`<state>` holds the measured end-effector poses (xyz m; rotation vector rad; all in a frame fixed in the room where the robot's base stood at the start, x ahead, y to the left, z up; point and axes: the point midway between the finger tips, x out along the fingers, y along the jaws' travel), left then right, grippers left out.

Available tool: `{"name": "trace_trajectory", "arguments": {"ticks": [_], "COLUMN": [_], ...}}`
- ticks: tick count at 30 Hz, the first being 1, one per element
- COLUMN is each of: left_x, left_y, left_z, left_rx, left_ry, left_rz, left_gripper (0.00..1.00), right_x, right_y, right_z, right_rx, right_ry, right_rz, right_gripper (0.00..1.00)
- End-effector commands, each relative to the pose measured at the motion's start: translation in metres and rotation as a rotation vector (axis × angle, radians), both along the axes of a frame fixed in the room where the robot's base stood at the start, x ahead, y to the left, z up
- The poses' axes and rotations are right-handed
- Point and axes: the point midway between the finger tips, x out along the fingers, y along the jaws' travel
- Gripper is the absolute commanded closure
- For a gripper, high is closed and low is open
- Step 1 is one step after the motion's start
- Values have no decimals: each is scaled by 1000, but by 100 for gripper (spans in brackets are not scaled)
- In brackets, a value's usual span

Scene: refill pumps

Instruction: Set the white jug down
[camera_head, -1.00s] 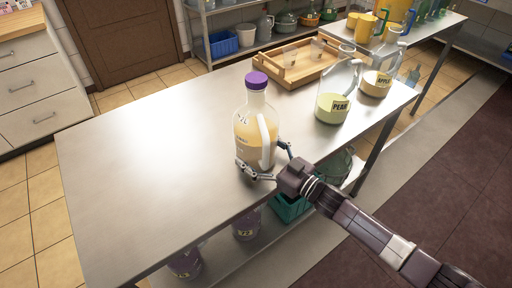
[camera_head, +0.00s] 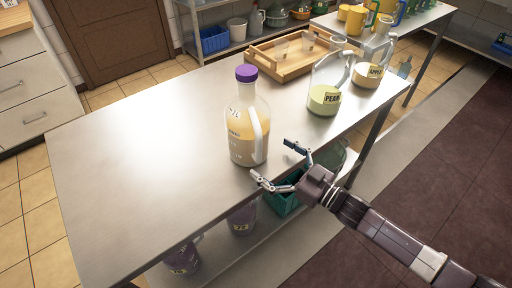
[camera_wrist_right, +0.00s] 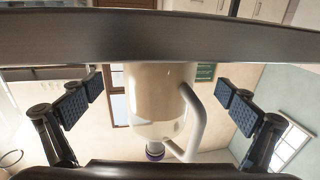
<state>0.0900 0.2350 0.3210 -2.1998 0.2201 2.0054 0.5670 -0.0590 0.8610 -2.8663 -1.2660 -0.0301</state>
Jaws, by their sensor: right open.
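The jug (camera_head: 247,125) stands upright on the steel table (camera_head: 130,170). It is clear to whitish with a purple cap, a white handle and a pale yellow-tan content. My right gripper (camera_head: 271,163) is open and empty at the table's front edge, just right of and in front of the jug, apart from it. In the right wrist view the jug (camera_wrist_right: 155,95) shows upside down between the open fingers (camera_wrist_right: 155,97), with its handle to the right. My left gripper is not in view.
A jug labelled PEAR (camera_head: 324,98) and one labelled APPLE (camera_head: 368,74) stand at the table's right end. A wooden tray (camera_head: 262,62) lies behind them. Purple containers (camera_head: 243,219) and a teal crate (camera_head: 281,203) sit on the lower shelf. The table's left half is clear.

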Motion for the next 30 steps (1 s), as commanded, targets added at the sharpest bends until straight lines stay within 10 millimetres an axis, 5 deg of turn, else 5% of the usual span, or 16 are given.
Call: {"name": "trace_trajectory", "arguments": {"ticks": [9, 30], "left_x": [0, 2], "left_y": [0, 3], "left_z": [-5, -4], "left_rx": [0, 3], "left_ry": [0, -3], "left_rz": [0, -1], "left_gripper": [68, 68], "right_x": [-27, -28], "right_y": [-29, -30], "right_z": [-1, 0], "right_rx": [0, 1], "right_ry": [0, -1], "right_rz": [1, 1], "right_gripper": [0, 0]}}
